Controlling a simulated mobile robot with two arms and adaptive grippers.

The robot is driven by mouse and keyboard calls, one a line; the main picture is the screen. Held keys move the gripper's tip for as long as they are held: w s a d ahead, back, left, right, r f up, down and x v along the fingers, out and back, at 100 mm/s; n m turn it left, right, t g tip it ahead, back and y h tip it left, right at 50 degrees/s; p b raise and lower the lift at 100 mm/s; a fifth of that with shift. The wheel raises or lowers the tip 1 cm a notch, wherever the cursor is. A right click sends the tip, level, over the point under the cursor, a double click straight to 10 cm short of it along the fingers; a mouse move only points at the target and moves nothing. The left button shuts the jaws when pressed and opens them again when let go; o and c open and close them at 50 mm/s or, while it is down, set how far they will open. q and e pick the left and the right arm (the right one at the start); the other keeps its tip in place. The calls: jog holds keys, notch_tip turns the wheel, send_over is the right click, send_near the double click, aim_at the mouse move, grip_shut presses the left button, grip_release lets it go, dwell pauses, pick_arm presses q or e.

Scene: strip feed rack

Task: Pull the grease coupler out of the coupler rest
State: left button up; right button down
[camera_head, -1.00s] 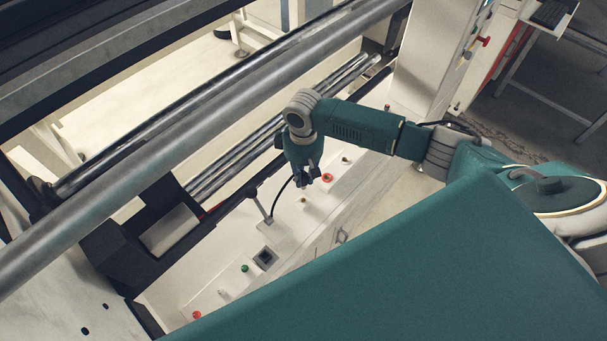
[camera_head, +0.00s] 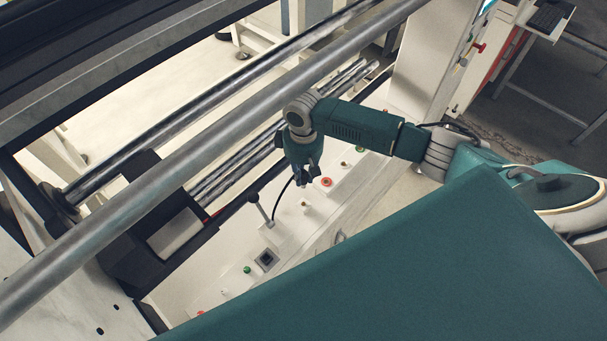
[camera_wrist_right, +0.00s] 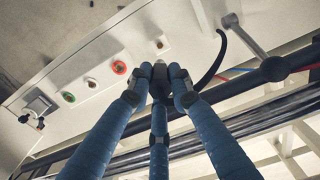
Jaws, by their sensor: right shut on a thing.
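My right gripper (camera_head: 305,182) hangs over the white panel, and it also shows in the wrist view (camera_wrist_right: 160,84). Its blue fingers are shut around the grease coupler (camera_wrist_right: 158,69), whose pale end points towards the panel. The fingers hide most of the coupler. A black hose (camera_wrist_right: 217,62) curves from beside the fingers to the panel. A small fitting (camera_wrist_right: 159,43) sits on the panel just beyond the coupler's end; I cannot tell whether it is the coupler rest or whether the two touch. My left gripper is not in view.
The white panel (camera_head: 325,220) carries a red button (camera_head: 326,182), a green button (camera_head: 247,270), a square socket (camera_head: 266,259) and a lever (camera_head: 262,211). Long metal rollers (camera_head: 215,140) run behind the gripper. A black block (camera_head: 150,255) stands at the left.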

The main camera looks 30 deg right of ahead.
dwell(0.3)
jog(key=shift+r, duration=1.55)
